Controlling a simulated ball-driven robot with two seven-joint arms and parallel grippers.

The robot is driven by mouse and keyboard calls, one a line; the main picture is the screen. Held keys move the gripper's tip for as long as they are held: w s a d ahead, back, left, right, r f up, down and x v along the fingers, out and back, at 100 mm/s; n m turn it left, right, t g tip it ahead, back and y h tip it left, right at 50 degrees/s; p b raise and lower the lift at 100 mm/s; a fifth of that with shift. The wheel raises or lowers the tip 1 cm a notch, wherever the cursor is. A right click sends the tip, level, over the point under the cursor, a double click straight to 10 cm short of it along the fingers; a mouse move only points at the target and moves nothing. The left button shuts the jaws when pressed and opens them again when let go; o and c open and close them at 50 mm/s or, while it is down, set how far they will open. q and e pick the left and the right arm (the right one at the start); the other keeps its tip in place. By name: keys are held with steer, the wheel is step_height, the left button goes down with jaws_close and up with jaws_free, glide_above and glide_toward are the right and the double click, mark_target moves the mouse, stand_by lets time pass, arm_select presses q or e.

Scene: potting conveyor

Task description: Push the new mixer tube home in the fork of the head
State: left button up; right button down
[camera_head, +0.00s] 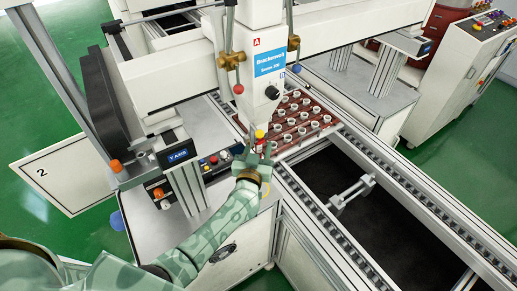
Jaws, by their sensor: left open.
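The white dosing head (262,60), with a blue label and a black knob, hangs over the conveyor and narrows to a tip at its lower end. My left gripper (258,152) is just below and in front of that tip, with its fingers pointing up and away, apart from each other. A small yellow-topped piece (259,134) shows just beyond the fingertips, near the head's tip. I cannot tell whether it is the mixer tube, or whether the fingers touch it. The fork is too small to make out. My right gripper is not in view.
A red-brown tray (316,136) with several white cups sits on the conveyor beyond the gripper. A control box with coloured buttons (213,160) and a display post (178,155) stand left of it. The conveyor rails (330,222) run to the lower right beside a dark open bay.

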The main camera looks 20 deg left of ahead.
arm_select(q)
steer(key=s+d+p, duration=0.1)
steer(key=s+d, duration=0.1)
steer(key=s, duration=1.4)
steer(key=shift+s, duration=0.1)
